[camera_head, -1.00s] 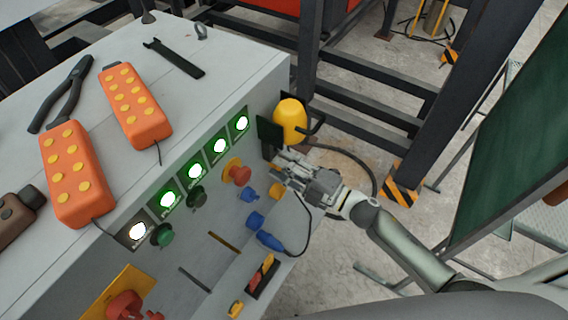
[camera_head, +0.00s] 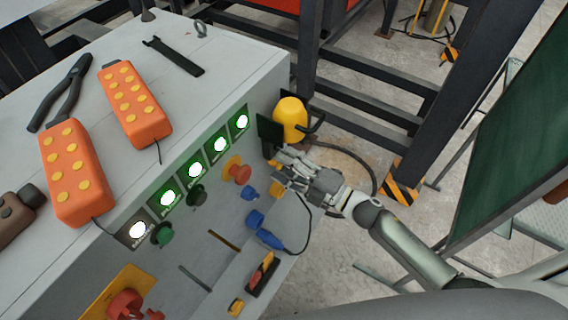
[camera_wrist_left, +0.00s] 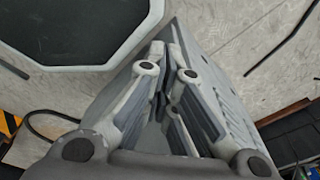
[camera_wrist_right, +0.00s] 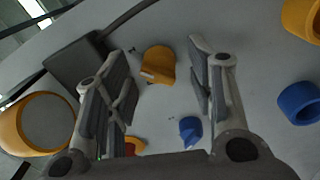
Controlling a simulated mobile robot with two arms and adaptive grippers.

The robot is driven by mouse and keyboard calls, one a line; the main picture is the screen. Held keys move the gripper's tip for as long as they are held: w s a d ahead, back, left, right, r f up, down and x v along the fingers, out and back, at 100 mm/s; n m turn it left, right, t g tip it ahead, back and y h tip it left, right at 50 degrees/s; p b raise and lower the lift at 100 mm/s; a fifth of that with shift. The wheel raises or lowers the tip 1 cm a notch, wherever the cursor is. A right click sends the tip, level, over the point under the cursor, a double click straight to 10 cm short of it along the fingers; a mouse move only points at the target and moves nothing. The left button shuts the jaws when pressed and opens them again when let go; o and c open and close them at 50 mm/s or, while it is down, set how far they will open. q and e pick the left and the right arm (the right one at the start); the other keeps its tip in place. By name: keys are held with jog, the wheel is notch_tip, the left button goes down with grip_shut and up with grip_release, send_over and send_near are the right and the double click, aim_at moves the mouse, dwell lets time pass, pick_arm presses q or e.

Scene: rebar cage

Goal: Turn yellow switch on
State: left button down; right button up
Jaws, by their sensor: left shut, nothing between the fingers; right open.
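A small yellow part (camera_head: 277,190), which looks like the yellow switch, is on the right side of the grey cabinet's front panel. My right gripper (camera_head: 276,165) is beside it, fingers pointing at the panel. In the right wrist view a yellow-orange cap (camera_wrist_right: 158,64) shows between the spread fingers (camera_wrist_right: 155,85), apart from both. I cannot tell its on or off position. My right gripper is open and empty. My left gripper (camera_wrist_left: 163,85) is shut and empty; it shows only in the left wrist view.
The grey cabinet (camera_head: 225,75) bears lit green buttons (camera_head: 195,170), a red knob (camera_head: 240,173), blue sockets (camera_head: 256,219) and a red rotary handle (camera_head: 125,303). Orange pendants (camera_head: 135,105) and tools lie on top. A yellow rounded object (camera_head: 290,118) is near the right gripper.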

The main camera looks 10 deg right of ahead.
jog(key=v, duration=0.7)
jog(key=shift+s+d, duration=0.2)
jog(key=shift+s, duration=0.05)
dwell(0.3)
